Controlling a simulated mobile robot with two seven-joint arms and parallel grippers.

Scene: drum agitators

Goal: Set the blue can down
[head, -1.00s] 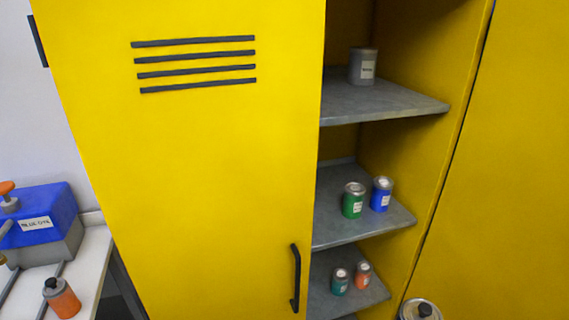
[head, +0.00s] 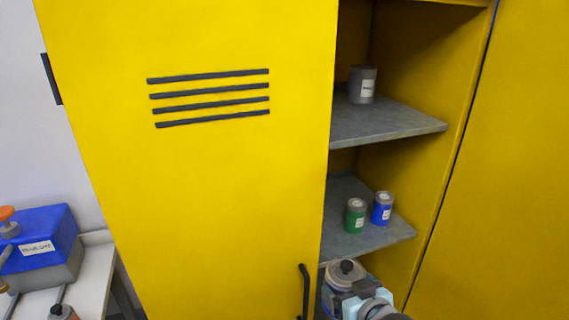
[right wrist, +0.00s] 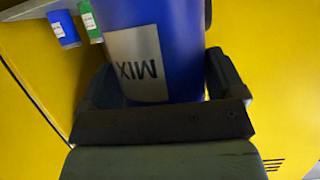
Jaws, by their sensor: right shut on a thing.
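The blue can, a large one labelled MIX (right wrist: 178,40), is between the two dark fingers of my right gripper (right wrist: 165,82) in the right wrist view. The gripper is shut on it. In the head view the can's grey lid with a dark knob (head: 346,271) shows at the bottom, in front of the cabinet's lower opening. My right gripper (head: 352,292) is beside it there and hides much of the can. I cannot see whether the can's base touches anything. My left gripper is not in view.
The yellow cabinet door (head: 200,200) fills the left middle; its black handle (head: 304,290) is close to the held can. On the middle shelf (head: 345,243) stand a small green can (head: 355,217) and a small blue can (head: 382,210). A grey can (head: 362,86) is on the upper shelf.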

